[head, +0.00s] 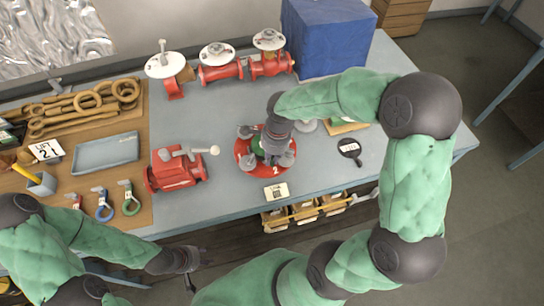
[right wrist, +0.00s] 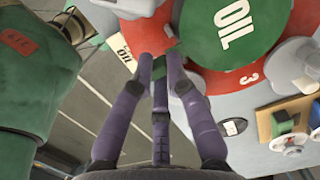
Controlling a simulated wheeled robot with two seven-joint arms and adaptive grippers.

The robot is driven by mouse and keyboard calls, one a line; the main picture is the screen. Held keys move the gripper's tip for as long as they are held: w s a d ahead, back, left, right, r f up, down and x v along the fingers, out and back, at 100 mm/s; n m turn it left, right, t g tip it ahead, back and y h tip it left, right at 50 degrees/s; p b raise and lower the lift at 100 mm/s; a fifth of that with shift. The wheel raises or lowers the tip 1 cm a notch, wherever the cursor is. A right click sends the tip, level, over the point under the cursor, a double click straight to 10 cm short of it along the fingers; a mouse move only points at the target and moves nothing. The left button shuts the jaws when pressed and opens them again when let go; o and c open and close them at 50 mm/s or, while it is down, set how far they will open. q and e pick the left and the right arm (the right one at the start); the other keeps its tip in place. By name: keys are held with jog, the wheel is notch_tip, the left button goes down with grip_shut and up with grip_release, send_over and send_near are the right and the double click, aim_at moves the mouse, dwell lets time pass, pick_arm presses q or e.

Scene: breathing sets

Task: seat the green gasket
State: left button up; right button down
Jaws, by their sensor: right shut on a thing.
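A round red base (head: 243,163) marked 2 stands near the table's front edge, with several grey knobs around its rim. The green gasket (head: 257,147) shows in part over its middle, and in the right wrist view it is a green disc marked OIL (right wrist: 233,28). My right gripper (head: 268,157) points down over the base and is shut; in the right wrist view its fingertips (right wrist: 160,62) close on a narrow green part beside the disc. I cannot tell whether the disc lies flat on the base. My left gripper (head: 198,262) is empty, fingers apart, off the table's front.
A red pump (head: 175,170) with a grey handle stands left of the base. Red valves (head: 220,70) and a blue box (head: 327,35) line the back. A small card (head: 276,192) lies in front, a black paddle (head: 350,150) right. Small bins (head: 305,212) hang below the edge.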

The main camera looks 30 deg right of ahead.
jog(key=shift+h, duration=0.3)
dwell(0.5)
jog(key=shift+f+b, duration=1.2)
jog(key=c, duration=1.2)
grip_release()
jog(key=r, duration=1.2)
jog(key=shift+s+d, duration=0.25)
jog(key=shift+d, duration=0.15)
